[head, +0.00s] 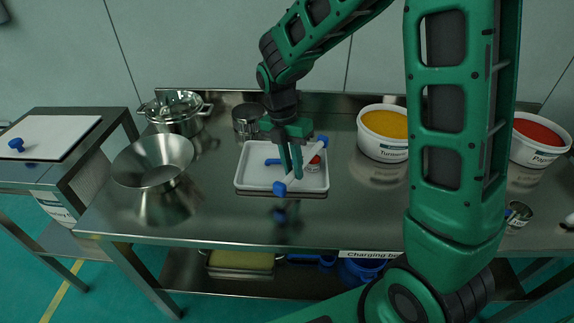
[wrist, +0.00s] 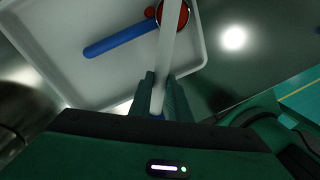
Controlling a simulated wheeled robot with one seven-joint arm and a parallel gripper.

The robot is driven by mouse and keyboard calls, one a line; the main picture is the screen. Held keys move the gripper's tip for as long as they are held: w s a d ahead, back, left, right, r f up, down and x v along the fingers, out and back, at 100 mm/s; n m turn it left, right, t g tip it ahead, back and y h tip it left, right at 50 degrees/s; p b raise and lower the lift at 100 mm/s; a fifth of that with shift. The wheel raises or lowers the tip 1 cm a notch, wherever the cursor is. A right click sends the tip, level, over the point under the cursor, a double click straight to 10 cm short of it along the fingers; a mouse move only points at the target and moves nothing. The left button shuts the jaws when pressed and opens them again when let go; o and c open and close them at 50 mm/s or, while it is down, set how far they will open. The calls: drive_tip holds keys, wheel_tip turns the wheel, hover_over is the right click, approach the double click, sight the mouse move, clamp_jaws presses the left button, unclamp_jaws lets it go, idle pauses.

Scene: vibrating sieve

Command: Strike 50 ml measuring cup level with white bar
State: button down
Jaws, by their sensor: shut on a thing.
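The measuring cup (head: 315,165), filled with red powder, sits in the white tray (head: 240,183), its blue handle (wrist: 122,38) pointing left. My gripper (head: 291,175) is shut on the white bar (head: 308,169), which has blue ends. The bar slants from a near blue end at the tray's front edge to a far end past the cup. In the wrist view the bar (wrist: 167,55) runs away from the fingers (wrist: 160,85) and overlaps the cup's left part (wrist: 183,12). I cannot tell whether the bar touches the rim.
A yellow turmeric tub (head: 384,133) and a red paprika tub (head: 541,140) stand right. A small red patch (wrist: 150,12) lies beside the cup.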

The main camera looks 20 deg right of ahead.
drive_tip(key=shift+s+d+r, duration=0.1)
drive_tip(key=shift+s+d, duration=0.8)
drive_tip(key=shift+s, duration=0.25)
drive_tip(key=shift+w+a+r, duration=0.2)
drive_tip(key=shift+w+r, duration=0.05)
drive_tip(key=shift+r, duration=0.6)
drive_tip(key=shift+w+a+r, duration=0.15)
drive_tip(key=shift+w+r, duration=0.05)
drive_tip(key=shift+r, duration=0.6)
drive_tip(key=shift+w+a+f, duration=0.85)
drive_tip(key=shift+w+f, duration=0.05)
drive_tip(key=shift+w, duration=0.2)
drive_tip(key=shift+w+a+f, duration=0.8)
drive_tip(key=shift+w+f, duration=0.1)
drive_tip(key=shift+w, duration=0.2)
drive_tip(key=shift+s+d, duration=1)
drive_tip(key=shift+s, duration=0.3)
drive_tip(key=shift+s+d, duration=0.95)
drive_tip(key=shift+s, duration=0.3)
drive_tip(key=shift+w+a+r, duration=0.15)
drive_tip(key=shift+w+r, duration=0.05)
drive_tip(key=shift+r, duration=0.7)
drive_tip(key=shift+w+a+r, duration=0.1)
drive_tip(key=shift+w+r, duration=0.05)
drive_tip(key=shift+r, duration=0.7)
drive_tip(key=shift+r, duration=0.1)
